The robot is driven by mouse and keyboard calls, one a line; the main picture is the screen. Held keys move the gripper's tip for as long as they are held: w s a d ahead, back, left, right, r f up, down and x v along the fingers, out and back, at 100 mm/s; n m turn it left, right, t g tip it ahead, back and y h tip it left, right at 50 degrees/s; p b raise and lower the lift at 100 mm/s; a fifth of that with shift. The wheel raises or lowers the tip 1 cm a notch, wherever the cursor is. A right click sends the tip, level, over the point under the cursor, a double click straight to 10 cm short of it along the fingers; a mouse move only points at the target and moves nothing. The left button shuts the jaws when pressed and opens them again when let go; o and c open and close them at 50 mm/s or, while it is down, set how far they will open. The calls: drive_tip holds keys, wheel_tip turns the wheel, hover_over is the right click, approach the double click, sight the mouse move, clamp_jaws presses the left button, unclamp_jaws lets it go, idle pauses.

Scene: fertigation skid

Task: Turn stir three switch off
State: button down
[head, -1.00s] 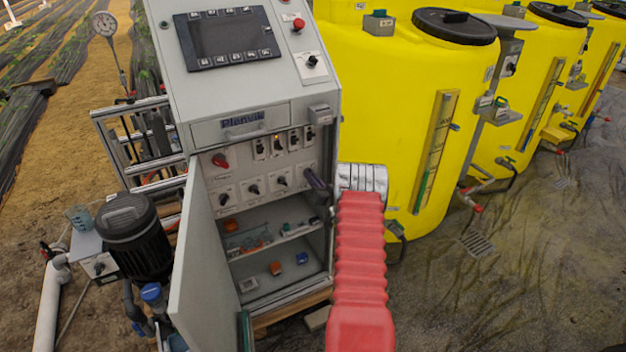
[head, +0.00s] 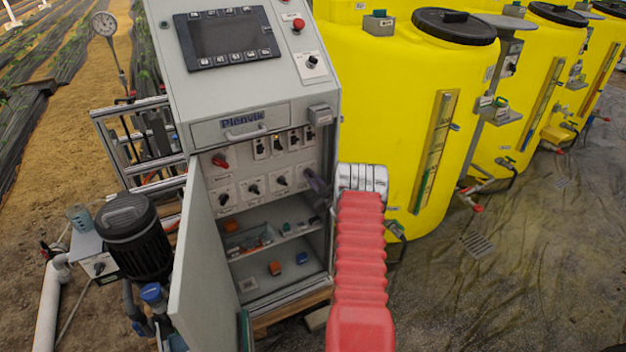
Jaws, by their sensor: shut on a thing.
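The open grey cabinet's inner panel (head: 240,178) carries a lower row of black rotary switches: a left one (head: 228,194), a middle one (head: 254,189) and a right one (head: 282,181). Their labels are too small to read, so I cannot tell which is stir three. My gripper (head: 311,178) is at the right end of this row, mostly hidden behind the cabinet's right edge and my arm. Its dark fingers are shut on a switch knob at the panel, which they cover. I cannot see which way that knob points.
A red-handled switch (head: 220,160) and several small switches sit above the row. The cabinet door (head: 196,262) hangs open at left. A shelf below holds small parts. A yellow tank (head: 400,120) stands close at right, a black motor (head: 133,235) at lower left.

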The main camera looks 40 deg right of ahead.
drive_tip(key=shift+f+n, duration=0.15)
drive_tip(key=shift+n, duration=1.55)
drive_tip(key=c, duration=1.8)
unclamp_jaws()
drive_tip(key=shift+c, duration=0.2)
drive_tip(key=shift+s, duration=0.1)
drive_tip(key=v, duration=1.3)
drive_tip(key=shift+s, duration=0.3)
